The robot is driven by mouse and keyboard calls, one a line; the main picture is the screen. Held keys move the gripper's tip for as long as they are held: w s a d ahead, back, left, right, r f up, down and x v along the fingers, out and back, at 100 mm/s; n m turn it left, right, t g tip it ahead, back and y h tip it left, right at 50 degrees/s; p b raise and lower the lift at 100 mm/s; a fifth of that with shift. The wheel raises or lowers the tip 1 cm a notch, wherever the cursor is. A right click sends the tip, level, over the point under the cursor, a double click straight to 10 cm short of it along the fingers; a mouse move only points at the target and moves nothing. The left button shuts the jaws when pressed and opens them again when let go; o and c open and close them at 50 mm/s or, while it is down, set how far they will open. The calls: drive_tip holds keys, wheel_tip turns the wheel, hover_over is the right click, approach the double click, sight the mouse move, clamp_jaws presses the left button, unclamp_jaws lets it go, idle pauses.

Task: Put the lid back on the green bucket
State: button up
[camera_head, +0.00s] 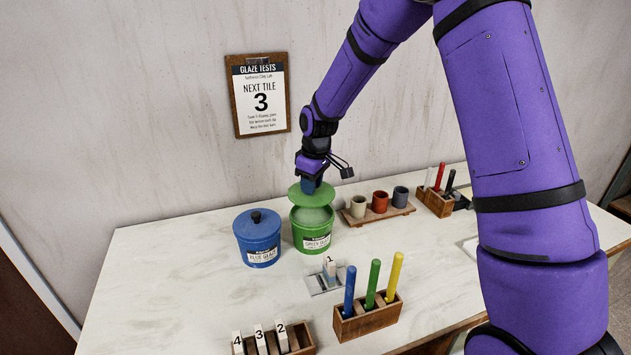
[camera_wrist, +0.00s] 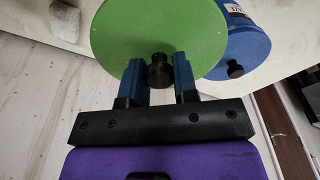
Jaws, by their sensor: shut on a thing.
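The green bucket (camera_head: 311,237) stands on the table, upright, with its mouth partly visible and pale contents inside. Its green lid (camera_head: 312,196) is held just above the bucket's mouth, apart from the rim at the front. My gripper (camera_head: 309,185) is shut on the lid's dark knob; in the wrist view the gripper (camera_wrist: 160,75) has a blue finger on each side of the knob (camera_wrist: 160,70), and the lid (camera_wrist: 155,28) fills the top middle. The lid hides most of the green bucket in the wrist view.
A lidded blue bucket (camera_head: 257,240) stands close to the left. To the right is a wooden rack with cups (camera_head: 380,202). In front are a small tile stand (camera_head: 325,282), a block of coloured sticks (camera_head: 368,318) and a numbered tile rack (camera_head: 270,343). The table's left side is clear.

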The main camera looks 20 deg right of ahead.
sight(312, 199)
drive_tip(key=shift+f, duration=2.5)
drive_tip(key=shift+f, duration=0.15)
idle(0.4)
drive_tip(key=o, duration=1.5)
drive_tip(key=shift+r, duration=3.5)
clamp_jaws()
